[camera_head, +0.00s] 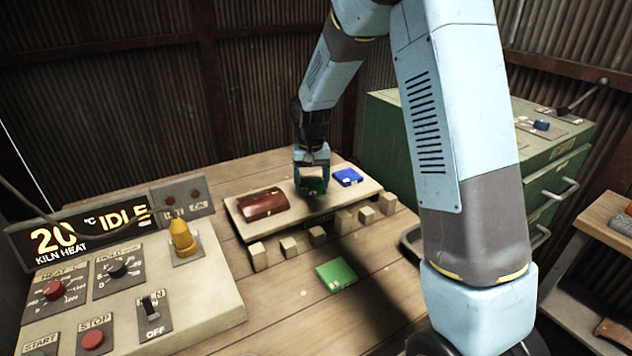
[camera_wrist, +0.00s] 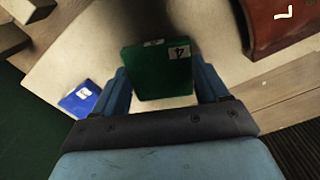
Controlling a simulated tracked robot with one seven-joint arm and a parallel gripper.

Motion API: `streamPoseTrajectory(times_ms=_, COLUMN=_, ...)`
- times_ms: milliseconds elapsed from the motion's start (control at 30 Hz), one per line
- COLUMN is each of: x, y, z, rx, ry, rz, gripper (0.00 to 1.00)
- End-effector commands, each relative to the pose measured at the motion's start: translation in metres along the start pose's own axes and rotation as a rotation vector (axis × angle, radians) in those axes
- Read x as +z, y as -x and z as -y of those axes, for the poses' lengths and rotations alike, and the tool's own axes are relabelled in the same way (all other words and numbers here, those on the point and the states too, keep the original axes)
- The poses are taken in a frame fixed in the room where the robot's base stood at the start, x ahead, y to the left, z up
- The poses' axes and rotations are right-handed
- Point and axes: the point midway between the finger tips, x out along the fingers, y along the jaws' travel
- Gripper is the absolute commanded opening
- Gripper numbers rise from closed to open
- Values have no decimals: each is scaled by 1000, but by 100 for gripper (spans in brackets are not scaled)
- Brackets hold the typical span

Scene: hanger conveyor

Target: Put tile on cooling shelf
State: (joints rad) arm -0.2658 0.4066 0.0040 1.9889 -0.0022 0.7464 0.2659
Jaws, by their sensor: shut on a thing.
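My gripper (camera_head: 312,178) is shut on a dark green tile (camera_wrist: 158,72) with a small white label reading 4. The tile is between the two fingers, over the pale raised slab (camera_head: 338,203) on the workbench. I cannot tell whether it touches the slab. In the head view the held tile (camera_head: 314,187) is partly hidden by the gripper. A blue tile (camera_head: 347,177) lies on the slab to its right, and a red-brown glossy piece (camera_head: 263,204) lies to its left. Which surface is the cooling shelf is not marked.
Several small wooden blocks (camera_head: 318,236) line the slab's front. A brighter green tile (camera_head: 337,275) lies on the bench in front. The kiln control panel (camera_head: 150,290) reads 20 and IDLE. A green cabinet (camera_head: 550,160) and a wooden rack (camera_head: 592,222) stand at right.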

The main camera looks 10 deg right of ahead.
Motion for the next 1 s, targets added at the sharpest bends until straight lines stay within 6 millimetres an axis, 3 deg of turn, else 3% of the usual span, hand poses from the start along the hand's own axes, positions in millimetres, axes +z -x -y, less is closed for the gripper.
streamPoseTrajectory(times_ms=367, x=0, y=-7, z=0, rx=0, ry=-1, rz=0, gripper=39)
streamPoseTrajectory(times_ms=400, x=0, y=-7, z=-1, rx=0, ry=-1, rz=0, gripper=76)
streamPoseTrajectory(times_ms=600, x=0, y=-7, z=-1, rx=0, ry=-1, rz=0, gripper=95)
streamPoseTrajectory(times_ms=667, x=0, y=-7, z=-1, rx=0, ry=-1, rz=0, gripper=99)
streamPoseTrajectory(times_ms=1000, x=0, y=-1, z=-1, rx=0, ry=-2, rz=-2, gripper=99)
